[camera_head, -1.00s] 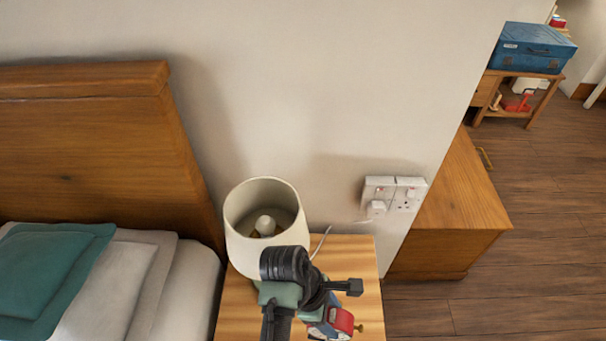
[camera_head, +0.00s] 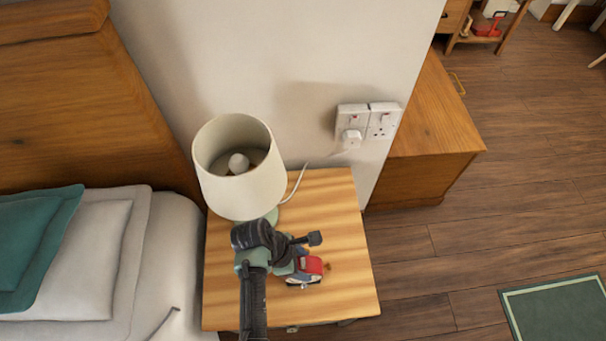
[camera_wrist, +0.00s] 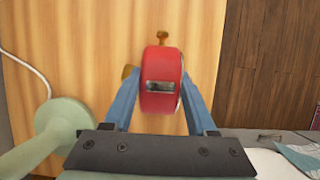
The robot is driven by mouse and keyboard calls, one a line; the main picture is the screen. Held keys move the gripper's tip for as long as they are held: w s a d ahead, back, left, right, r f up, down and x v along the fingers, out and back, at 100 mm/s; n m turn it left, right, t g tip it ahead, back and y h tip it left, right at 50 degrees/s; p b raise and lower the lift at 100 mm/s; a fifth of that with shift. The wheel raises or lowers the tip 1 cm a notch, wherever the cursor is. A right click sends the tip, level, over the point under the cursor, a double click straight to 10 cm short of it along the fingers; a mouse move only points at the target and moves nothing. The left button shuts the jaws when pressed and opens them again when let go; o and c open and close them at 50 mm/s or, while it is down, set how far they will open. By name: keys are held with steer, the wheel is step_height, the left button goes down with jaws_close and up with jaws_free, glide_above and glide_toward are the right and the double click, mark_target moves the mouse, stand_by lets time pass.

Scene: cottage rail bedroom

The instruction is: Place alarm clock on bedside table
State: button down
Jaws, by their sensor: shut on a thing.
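The alarm clock (camera_wrist: 160,88) is red with a brass knob on top, seen from its narrow side in the wrist view. My gripper (camera_wrist: 158,95) is shut on it, with one blue finger on each side. In the head view the clock (camera_head: 313,265) and my gripper (camera_head: 300,270) are over the bedside table (camera_head: 345,290), a striped light-wood top. I cannot tell whether the clock touches the tabletop. My arm hides part of the table and some of the clock.
A cream lamp (camera_head: 250,185) stands at the table's back left, close to my arm; its cable runs to a wall socket (camera_head: 368,121). A bed (camera_head: 165,250) adjoins the left side. The table's right and front parts are clear. A wooden chest (camera_head: 430,135) stands beyond.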

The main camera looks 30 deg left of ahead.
steer(key=shift+f, duration=0.1)
steer(key=shift+c, duration=1)
jaws_free()
